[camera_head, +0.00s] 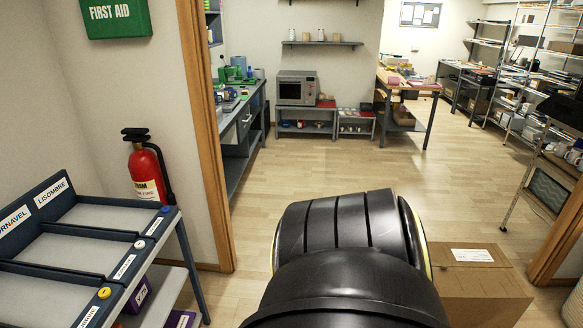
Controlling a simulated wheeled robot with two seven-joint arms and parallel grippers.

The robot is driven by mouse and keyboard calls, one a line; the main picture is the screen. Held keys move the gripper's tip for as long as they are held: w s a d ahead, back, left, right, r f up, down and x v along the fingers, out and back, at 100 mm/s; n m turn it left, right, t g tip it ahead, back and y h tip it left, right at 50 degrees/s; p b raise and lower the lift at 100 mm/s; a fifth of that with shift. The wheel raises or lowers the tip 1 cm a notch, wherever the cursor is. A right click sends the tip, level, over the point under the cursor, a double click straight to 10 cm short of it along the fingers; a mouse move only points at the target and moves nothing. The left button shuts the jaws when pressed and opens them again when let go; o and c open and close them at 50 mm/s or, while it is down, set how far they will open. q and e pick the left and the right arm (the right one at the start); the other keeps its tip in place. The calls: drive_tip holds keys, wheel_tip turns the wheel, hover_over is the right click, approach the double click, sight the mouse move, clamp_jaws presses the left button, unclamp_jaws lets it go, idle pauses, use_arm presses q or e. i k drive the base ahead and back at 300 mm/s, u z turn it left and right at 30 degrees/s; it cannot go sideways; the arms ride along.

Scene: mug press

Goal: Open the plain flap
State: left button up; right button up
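A brown cardboard box (485,283) stands at the lower right, close to the doorway. A white label (472,255) lies on its upper surface. I cannot make out a separate plain flap; what shows of the upper surface looks closed. The left part of the box is hidden behind a large black rounded part of my own arm in the lower middle. Neither of my grippers shows in the view.
A tray rack (62,249) with labelled compartments and coloured buttons stands at the left. A red fire extinguisher (147,172) is on the wall behind it. Wooden door posts frame an opening. Beyond it, the wooden floor (330,165) is clear up to the workbenches and shelves.

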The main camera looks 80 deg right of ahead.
sight(449, 282)
drive_tip(key=z, duration=1.1)
drive_tip(key=k, duration=0.65)
drive_tip(key=z, duration=2.7)
